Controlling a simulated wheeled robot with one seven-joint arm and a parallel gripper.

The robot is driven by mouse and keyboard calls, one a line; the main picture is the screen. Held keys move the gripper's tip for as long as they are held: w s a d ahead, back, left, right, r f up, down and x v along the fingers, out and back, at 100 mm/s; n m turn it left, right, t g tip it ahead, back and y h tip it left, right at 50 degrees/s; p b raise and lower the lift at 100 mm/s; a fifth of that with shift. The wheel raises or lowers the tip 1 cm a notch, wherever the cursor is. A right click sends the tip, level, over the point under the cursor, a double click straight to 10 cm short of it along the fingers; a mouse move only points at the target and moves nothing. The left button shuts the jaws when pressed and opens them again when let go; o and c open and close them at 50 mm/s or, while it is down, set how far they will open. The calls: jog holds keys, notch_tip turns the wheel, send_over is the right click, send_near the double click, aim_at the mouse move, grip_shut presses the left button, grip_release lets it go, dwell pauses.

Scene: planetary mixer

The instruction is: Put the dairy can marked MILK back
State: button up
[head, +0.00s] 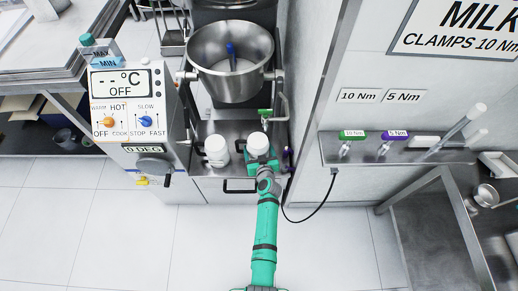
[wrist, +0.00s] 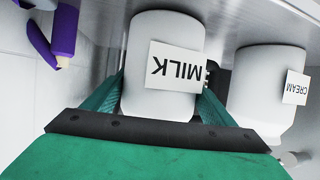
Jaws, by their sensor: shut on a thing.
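The white dairy can marked MILK (wrist: 165,50) is between my gripper's two fingers in the wrist view, its label upside down there. My gripper (head: 260,156) is shut on it, and the can's white top (head: 258,140) shows above the green gripper in the head view. The can is at the metal shelf under the mixing bowl; I cannot tell whether its base touches the shelf. A second white can, marked CREAM (wrist: 268,85), stands beside it, and in the head view it is just to the left (head: 216,151).
The steel mixing bowl (head: 231,84) is behind and above the cans. The control panel (head: 128,110) is at the left. A wall shelf (head: 400,150) with green and purple tagged tools is at the right. A purple item (wrist: 62,35) is near the gripper. The floor in front is clear.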

jog(key=shift+a+f, duration=0.1)
jog(key=o, duration=1.8)
jog(key=shift+s, duration=0.1)
jog(key=shift+c, duration=0.2)
jog(key=shift+s+f, duration=0.1)
